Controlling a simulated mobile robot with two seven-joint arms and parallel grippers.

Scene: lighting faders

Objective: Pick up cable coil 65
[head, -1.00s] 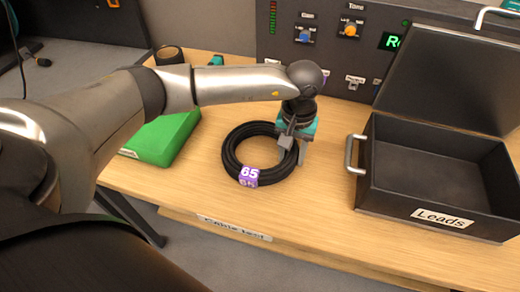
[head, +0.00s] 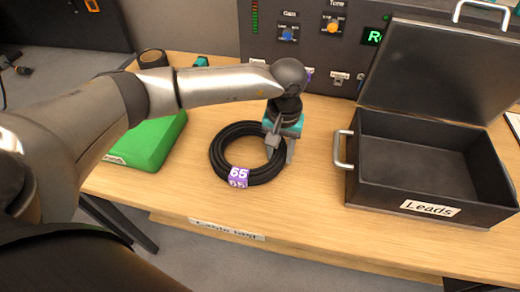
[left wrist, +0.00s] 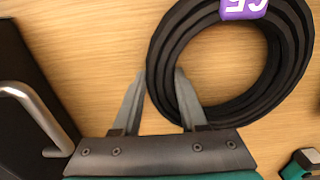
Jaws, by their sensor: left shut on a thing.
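Cable coil 65 is a black ring of cable (head: 217,157) with a purple tag marked 65 (head: 238,177). It lies on the wooden table (head: 310,215) in the head view. My left gripper (head: 280,152) is at the right side of the ring, shut on it. In the left wrist view the coil (left wrist: 297,50) passes between the fingers of the gripper (left wrist: 160,76), one finger outside the ring and one inside its hole. The coil looks flat on the table; any lift is too small to tell. My right gripper is not in view.
An open black box labelled Leads (head: 350,185) with a metal handle (head: 341,149) stands right of the coil. A green case (head: 150,140) lies to the left. A control panel (head: 310,60) with knobs stands behind. Bare table lies in front of the coil.

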